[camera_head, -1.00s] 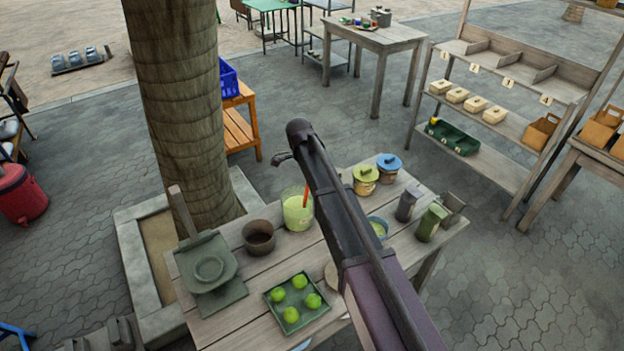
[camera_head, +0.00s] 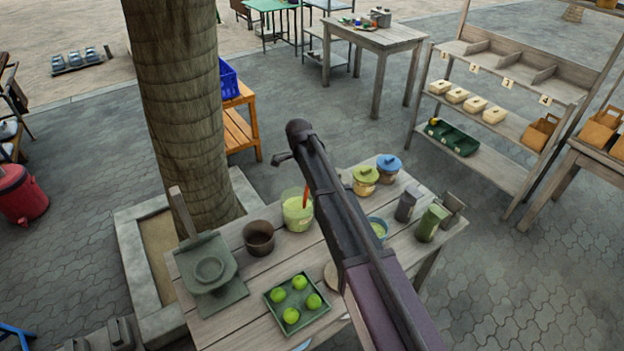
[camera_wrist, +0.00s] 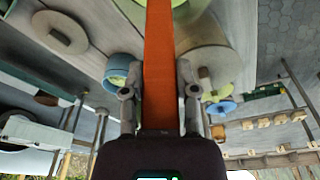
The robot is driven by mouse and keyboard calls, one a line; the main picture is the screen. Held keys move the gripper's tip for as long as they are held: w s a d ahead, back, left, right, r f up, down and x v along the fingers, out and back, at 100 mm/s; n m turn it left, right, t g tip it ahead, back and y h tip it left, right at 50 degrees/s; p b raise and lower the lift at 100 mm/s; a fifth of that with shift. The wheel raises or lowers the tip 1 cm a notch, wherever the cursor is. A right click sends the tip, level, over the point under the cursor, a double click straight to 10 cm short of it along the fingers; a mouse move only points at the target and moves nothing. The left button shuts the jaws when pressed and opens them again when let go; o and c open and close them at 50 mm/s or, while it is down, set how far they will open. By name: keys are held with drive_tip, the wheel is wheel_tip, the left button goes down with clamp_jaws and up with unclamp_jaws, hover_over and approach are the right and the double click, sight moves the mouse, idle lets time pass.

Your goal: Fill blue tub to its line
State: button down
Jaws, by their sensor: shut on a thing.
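An orange-red handle (camera_wrist: 158,60) is clamped between the fingers of my gripper (camera_wrist: 157,82) in the wrist view. Its far end is out of that view. In the camera_head view the red handle (camera_head: 307,192) shows at the right side of a clear jar (camera_head: 297,215) of pale green liquid; my arm hides the gripper. Whether the handle's lower end is in the jar cannot be told. A blue tub (camera_head: 384,238) with yellow-green contents stands right of my arm, partly hidden by it. The tub (camera_wrist: 112,80) also shows left of the handle in the wrist view. Its line cannot be made out.
A brown bowl (camera_head: 258,238), a green tray (camera_head: 283,322) of limes and a grey-green press (camera_head: 210,274) share the wooden table. Yellow-lidded (camera_head: 365,180) and blue-lidded (camera_head: 388,168) jars stand behind the tub. Grey (camera_head: 407,206) and green (camera_head: 431,223) containers stand to its right.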

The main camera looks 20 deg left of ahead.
drive_tip(key=shift+r+p, duration=5.25)
drive_tip(key=shift+r, duration=0.25)
drive_tip(key=shift+r, duration=0.2)
drive_tip(key=shift+s+f, duration=0.1)
